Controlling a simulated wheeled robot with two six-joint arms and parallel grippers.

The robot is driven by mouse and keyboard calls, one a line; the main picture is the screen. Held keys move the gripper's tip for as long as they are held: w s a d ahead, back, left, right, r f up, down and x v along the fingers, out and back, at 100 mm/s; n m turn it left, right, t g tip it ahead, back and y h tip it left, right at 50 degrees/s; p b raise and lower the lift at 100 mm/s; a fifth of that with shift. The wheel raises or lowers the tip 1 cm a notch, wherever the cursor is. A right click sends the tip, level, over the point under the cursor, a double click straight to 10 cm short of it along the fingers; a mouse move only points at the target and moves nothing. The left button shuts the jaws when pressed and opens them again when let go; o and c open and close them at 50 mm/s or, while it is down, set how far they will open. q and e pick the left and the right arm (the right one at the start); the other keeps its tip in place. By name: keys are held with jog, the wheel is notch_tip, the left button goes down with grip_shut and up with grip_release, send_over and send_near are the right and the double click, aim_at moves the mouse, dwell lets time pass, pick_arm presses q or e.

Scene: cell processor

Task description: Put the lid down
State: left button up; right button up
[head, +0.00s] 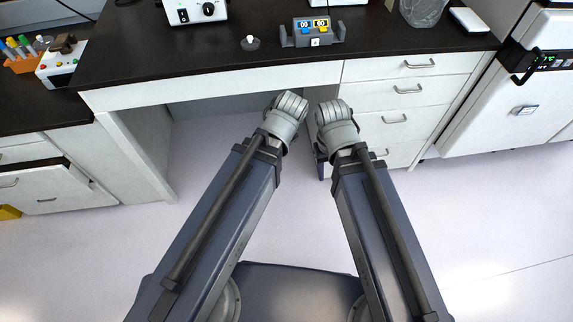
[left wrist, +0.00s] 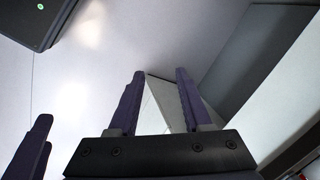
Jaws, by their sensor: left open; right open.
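My left gripper (left wrist: 160,75) is open and empty in the left wrist view, its two dark purple fingers apart. In the head view its fingers are hidden by its own wrist. My right gripper (head: 321,162) shows only in part below its wrist, in front of the drawers and under the level of the bench top. It is open; nothing shows in it. A small round grey piece with a white knob (head: 250,43) lies on the dark bench; I cannot tell whether it is the lid. Both grippers are well apart from it.
The dark bench top (head: 130,55) bears a grey device with two displays (head: 313,32) and a white machine with a dial (head: 196,11). White drawers (head: 408,88) stand under its right part. A white cabinet (head: 530,90) is at the right. The floor (head: 70,260) is clear.

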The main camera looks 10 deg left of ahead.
pick_arm(q)
jog(key=s+d+f+n+g+h, duration=0.1)
jog(key=s+d+n+g, duration=0.2)
jog(key=s, duration=0.3)
jog(key=shift+s+d+n, duration=0.35)
jog(key=shift+n, duration=0.35)
